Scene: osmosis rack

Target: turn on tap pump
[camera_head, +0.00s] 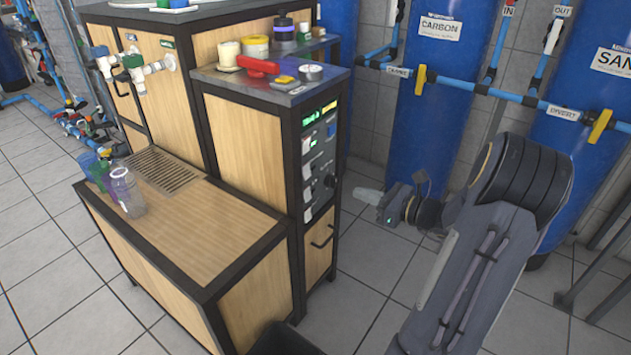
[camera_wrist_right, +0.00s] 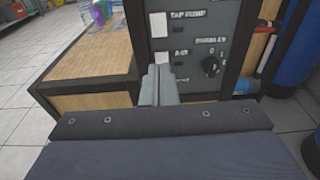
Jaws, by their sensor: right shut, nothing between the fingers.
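The control panel (camera_head: 319,155) is on the narrow side of the tall wooden cabinet, with a lit green display at its top. In the right wrist view, the TAP PUMP label (camera_wrist_right: 187,15) is near the top, with a pale switch plate (camera_wrist_right: 159,24) to its left. A black bubbler knob (camera_wrist_right: 211,66) is lower right. My right gripper (camera_head: 368,196) is shut and empty, to the right of the panel in the head view. In the wrist view its fingers (camera_wrist_right: 160,78) point at the panel, below the tap pump plate, and partly cover the lower left controls. Contact cannot be told. My left gripper is not in view.
A low wooden counter (camera_head: 205,237) with a drain grate and cups juts out at left. A red-handled item and tubs stand on the cabinet top (camera_head: 300,92). Blue tanks (camera_head: 432,80) and pipes line the back right. Tiled floor (camera_head: 380,270) is open beside the cabinet.

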